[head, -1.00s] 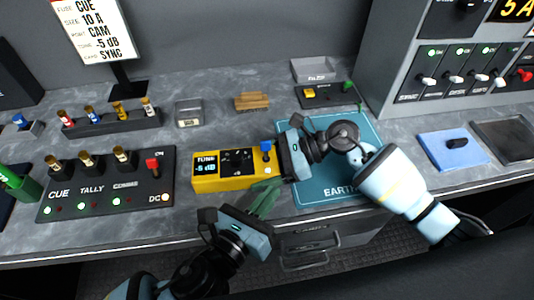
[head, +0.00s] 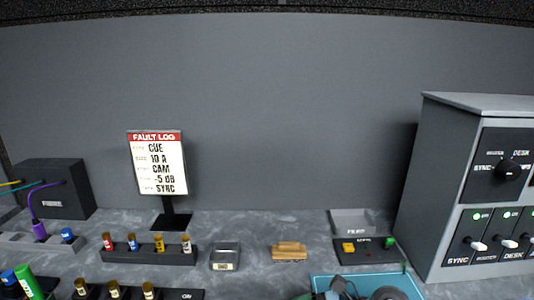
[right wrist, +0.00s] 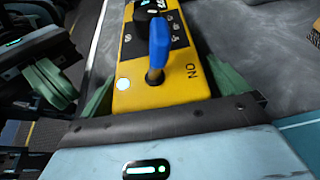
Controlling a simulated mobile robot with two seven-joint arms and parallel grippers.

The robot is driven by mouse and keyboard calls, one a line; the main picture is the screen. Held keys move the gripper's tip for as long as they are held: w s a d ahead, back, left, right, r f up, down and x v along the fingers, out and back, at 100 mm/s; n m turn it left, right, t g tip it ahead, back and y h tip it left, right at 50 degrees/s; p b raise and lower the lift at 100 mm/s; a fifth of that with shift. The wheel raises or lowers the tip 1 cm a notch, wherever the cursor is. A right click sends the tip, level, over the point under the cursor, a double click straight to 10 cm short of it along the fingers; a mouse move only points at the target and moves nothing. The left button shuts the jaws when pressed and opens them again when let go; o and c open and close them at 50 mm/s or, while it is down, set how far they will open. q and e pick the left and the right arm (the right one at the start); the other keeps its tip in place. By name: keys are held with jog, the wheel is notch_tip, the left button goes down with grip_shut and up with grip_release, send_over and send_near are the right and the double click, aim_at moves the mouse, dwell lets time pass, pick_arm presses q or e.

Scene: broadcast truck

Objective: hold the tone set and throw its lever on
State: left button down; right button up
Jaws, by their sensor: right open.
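The yellow tone set (right wrist: 180,93) shows in the right wrist view, with a black knob (right wrist: 146,8) at its far end. Its blue lever (right wrist: 159,44) stands up from a dark slot, and the word ON is printed to the right of it. A pale round lamp is left of the lever. My right gripper (right wrist: 162,80) is open, with its green fingers on either side of the set's lever end; contact is unclear. My left gripper (right wrist: 52,84) shows its green fingers left of the set, apart from it in the picture. The set is outside the head view.
In the head view a fault log sign (head: 158,163) stands at the back of the counter. A fuse rack (head: 148,256), a clear box (head: 225,257) and a wooden block (head: 289,251) lie in front. A switch cabinet (head: 450,190) rises at the right.

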jog(key=v, duration=1.1)
jog(key=shift+d+r, duration=0.15)
jog(key=shift+d, duration=0.1)
